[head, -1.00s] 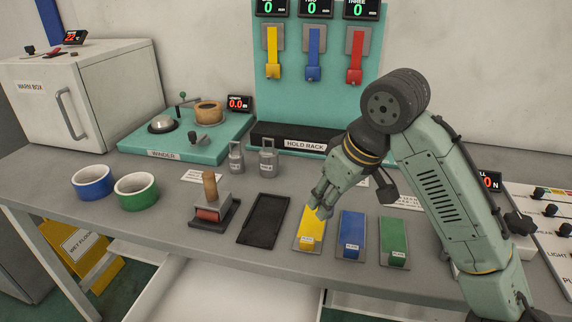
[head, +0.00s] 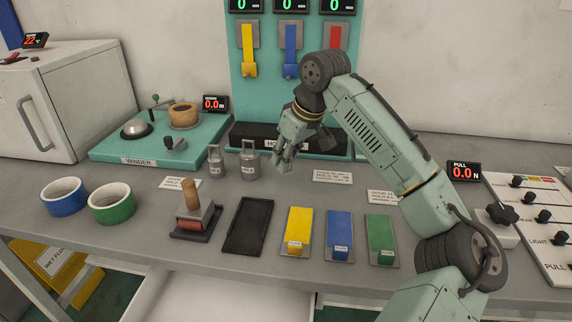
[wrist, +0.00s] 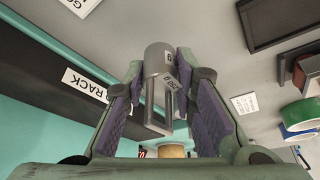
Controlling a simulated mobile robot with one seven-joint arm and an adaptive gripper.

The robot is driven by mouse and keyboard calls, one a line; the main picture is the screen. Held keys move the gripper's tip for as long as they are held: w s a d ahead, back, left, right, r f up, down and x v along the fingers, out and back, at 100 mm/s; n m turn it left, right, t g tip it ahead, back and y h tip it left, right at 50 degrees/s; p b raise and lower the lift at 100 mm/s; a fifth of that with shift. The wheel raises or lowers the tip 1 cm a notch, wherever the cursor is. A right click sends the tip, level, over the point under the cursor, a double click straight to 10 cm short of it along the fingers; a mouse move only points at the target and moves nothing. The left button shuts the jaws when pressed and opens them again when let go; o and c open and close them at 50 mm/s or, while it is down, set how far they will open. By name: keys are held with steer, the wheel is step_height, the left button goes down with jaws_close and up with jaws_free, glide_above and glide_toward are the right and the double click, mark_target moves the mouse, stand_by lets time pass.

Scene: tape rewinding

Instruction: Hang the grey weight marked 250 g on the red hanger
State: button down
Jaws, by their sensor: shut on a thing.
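In the wrist view, a grey weight with a handle (wrist: 157,60) lies between the fingertips of my gripper (wrist: 157,80). Its small label seems to read 250 g. In the head view, my gripper (head: 283,160) is low over the table, in front of the hold rack, its fingers close together; I cannot clearly make out the held weight there. Two grey weights, a smaller one (head: 215,160) and a larger one (head: 250,160), show upright just left of it. The red hanger (head: 334,37) is on the teal panel; my arm hides its lower end.
The black hold rack (head: 262,134) runs behind my gripper. The winder (head: 110,150) stands left. Yellow (head: 298,225), blue (head: 340,228) and green (head: 380,232) blocks, a black tray (head: 247,226) and a roller stamp (head: 195,212) lie in front.

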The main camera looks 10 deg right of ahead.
steer(key=shift+w, duration=0.6)
step_height(320, 180, down, 4)
steer(key=b, duration=0.3)
steer(key=shift+r+b, duration=0.1)
steer(key=shift+b, duration=0.3)
steer(key=shift+r, duration=0.1)
steer(key=shift+s, duration=0.1)
steer(key=c, duration=1.3)
jaws_free()
